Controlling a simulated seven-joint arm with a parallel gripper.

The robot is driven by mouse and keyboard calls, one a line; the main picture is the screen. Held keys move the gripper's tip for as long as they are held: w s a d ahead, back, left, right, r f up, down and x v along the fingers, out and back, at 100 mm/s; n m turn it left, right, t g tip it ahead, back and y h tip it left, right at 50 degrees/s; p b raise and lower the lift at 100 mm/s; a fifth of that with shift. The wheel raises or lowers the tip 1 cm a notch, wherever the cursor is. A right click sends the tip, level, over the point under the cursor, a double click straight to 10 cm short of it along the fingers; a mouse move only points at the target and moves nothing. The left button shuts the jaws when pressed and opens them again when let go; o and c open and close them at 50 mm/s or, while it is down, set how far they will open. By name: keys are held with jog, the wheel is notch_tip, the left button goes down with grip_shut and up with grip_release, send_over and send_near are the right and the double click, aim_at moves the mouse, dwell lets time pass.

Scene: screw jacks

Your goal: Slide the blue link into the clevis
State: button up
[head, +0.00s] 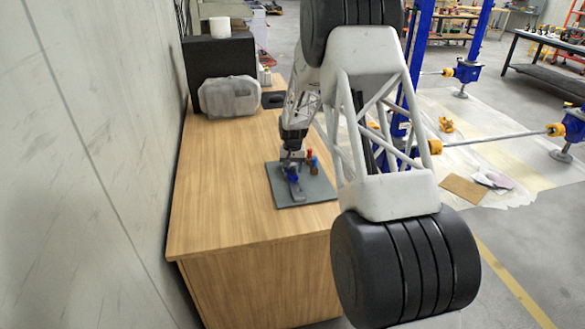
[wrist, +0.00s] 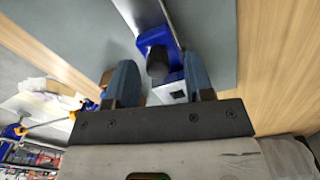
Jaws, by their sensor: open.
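The blue link (wrist: 153,38) shows in the wrist view just beyond my fingertips, by a dark round knob or pin and a pale block (wrist: 172,92). A grey metal bar (wrist: 146,12) runs from it toward the top edge. In the head view the blue link (head: 293,174) is small, on the grey plate. My gripper (wrist: 160,82) is open, its two blue-grey fingers on either side of the dark knob and pale block. Whether they touch anything is unclear. In the head view my gripper (head: 292,158) is low over the plate. I cannot clearly make out the clevis.
The grey plate (head: 311,192) lies on the wooden bench (head: 225,205). Small red (head: 309,153) and brown (head: 314,171) pieces stand right of my gripper. A grey case (head: 230,97) and a black box are at the back. The bench left of the plate is clear.

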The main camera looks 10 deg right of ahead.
aim_at(293, 169)
jog(key=shift+r, duration=3.9)
jog(key=shift+s+r, duration=0.35)
jog(key=shift+r, duration=0.15)
jog(key=s+a+r+n+t, duration=0.1)
jog(key=s+r, duration=0.9)
jog(key=s, duration=0.4)
jog(key=s+a+r, duration=0.2)
jog(key=s+r, duration=0.9)
jog(key=s, duration=0.2)
jog(key=s+a+n+t, duration=0.1)
jog(key=s, duration=3.1)
jog(key=shift+s+a+r+n+t, duration=0.25)
jog(key=shift+s+a+n+t, duration=0.05)
jog(key=shift+n, duration=0.1)
